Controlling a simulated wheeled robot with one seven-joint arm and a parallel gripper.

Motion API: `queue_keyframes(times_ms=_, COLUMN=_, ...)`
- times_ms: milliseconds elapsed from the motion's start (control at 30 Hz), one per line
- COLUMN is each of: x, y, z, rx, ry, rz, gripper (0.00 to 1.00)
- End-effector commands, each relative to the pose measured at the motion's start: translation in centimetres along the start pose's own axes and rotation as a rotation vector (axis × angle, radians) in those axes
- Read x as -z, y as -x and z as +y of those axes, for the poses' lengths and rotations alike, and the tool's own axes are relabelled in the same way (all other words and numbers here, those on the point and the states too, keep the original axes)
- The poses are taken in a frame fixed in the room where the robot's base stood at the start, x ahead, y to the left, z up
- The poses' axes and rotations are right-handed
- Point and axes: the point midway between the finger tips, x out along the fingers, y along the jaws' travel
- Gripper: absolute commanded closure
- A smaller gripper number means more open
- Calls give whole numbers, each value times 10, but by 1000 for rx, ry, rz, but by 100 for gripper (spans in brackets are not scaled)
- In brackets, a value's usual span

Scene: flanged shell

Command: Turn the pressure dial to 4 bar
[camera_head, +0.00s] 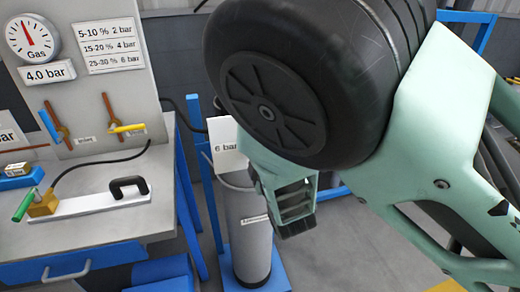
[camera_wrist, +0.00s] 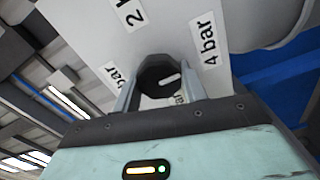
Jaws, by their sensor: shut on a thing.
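The pressure dial (camera_wrist: 155,74) is a black knob with a white mark on a pale face in the wrist view. The white mark points right and slightly up. A "4 bar" label (camera_wrist: 208,40) is to the upper right of the knob, and a "2 b…" label (camera_wrist: 130,14) is to its upper left. My gripper (camera_wrist: 162,88) is shut on the knob, with one finger on each side. In the head view my arm hides the dial; a "6 bar" label (camera_head: 226,147) shows on a white face beside the arm.
A gas gauge (camera_head: 33,40) hangs on the left panel above a "4.0 bar" sign (camera_head: 47,73). A list of percentages and bar values (camera_head: 111,46) is beside it. A workbench (camera_head: 95,215) stands left. A grey cylinder (camera_head: 250,240) stands below my arm.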

Motion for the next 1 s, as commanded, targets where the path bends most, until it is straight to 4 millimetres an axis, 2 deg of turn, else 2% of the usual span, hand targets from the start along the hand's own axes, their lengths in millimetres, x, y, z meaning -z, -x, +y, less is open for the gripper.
queue_keyframes(times_ms=600, x=0, y=1, z=-2, rx=5, ry=-42, rz=0, gripper=81)
queue_keyframes(times_ms=633, x=0, y=1, z=-2, rx=5, ry=-42, rz=0, gripper=55)
queue_keyframes(times_ms=700, x=0, y=1, z=-1, rx=5, ry=-42, rz=0, gripper=36)
queue_keyframes(times_ms=1000, x=0, y=1, z=-1, rx=2, ry=-43, rz=0, gripper=36)
